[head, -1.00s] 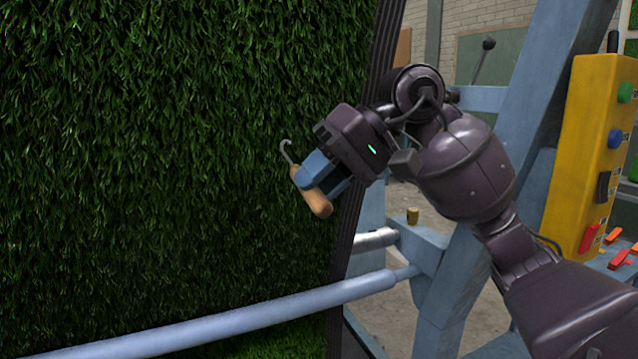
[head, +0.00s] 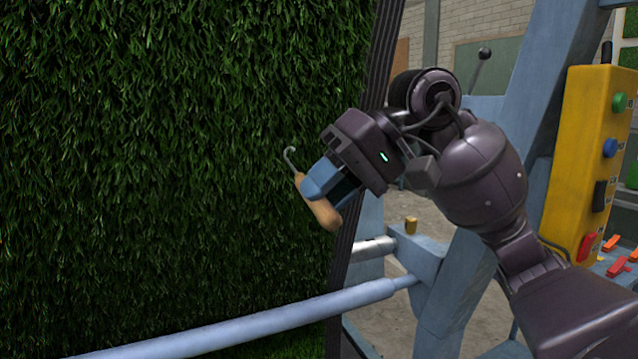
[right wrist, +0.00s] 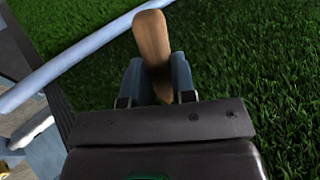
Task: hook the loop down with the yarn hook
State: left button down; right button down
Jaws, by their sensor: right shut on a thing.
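The yarn hook (head: 322,213) has a wooden handle and a curved metal tip (head: 289,154). My right gripper (head: 316,190) is shut on its handle, and the hook tip points up and left in front of the turf. The handle also shows between the fingers in the right wrist view (right wrist: 151,42); the metal tip is hidden there. The green turf (head: 150,150) hangs upright and fills the left of the head view. I cannot make out a loop standing out of the turf. I cannot tell whether the tip touches the turf. My left gripper is not in view.
A blue-grey bar (head: 250,318) crosses low in front of the turf. A dark edge strip (head: 372,95) bounds the turf on the right. A blue frame (head: 545,90) and a yellow control box (head: 585,150) with buttons stand further right.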

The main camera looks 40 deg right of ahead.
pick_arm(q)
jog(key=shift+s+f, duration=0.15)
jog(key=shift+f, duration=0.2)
pick_arm(e)
jog(key=s, duration=0.1)
jog(key=s+a+f, duration=0.1)
jog(key=s, duration=0.3)
jog(key=shift+s+a+f, duration=0.1)
jog(key=shift+a+f, duration=0.05)
jog(key=shift+f, duration=0.1)
